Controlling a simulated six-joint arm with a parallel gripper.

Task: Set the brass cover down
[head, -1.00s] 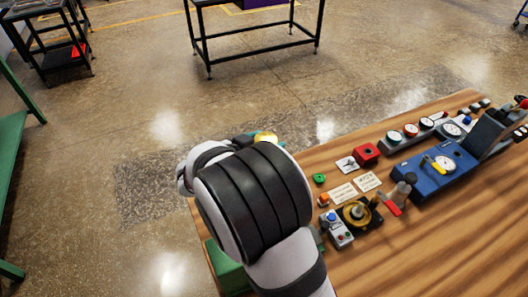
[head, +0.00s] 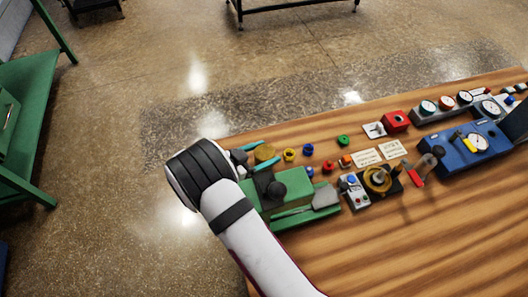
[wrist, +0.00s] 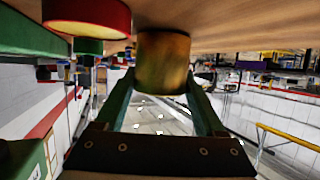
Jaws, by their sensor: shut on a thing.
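The brass cover (head: 265,152) is a short, dull golden cylinder at the far left corner of the wooden bench. My gripper (head: 263,154) has its teal-green fingers on either side of the cover and is shut on it. In the wrist view the brass cover (wrist: 163,62) sits between the fingertips of my gripper (wrist: 163,78), with its far end at the wooden surface. I cannot tell whether it touches the wood or hangs just above it.
The wooden bench (head: 430,240) holds a yellow ring (head: 290,155), a blue knob (head: 308,149) and a green ring (head: 343,140) right of the cover. A green machine vise (head: 290,195) stands nearer. A red cylinder (wrist: 88,17) is close by in the wrist view.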

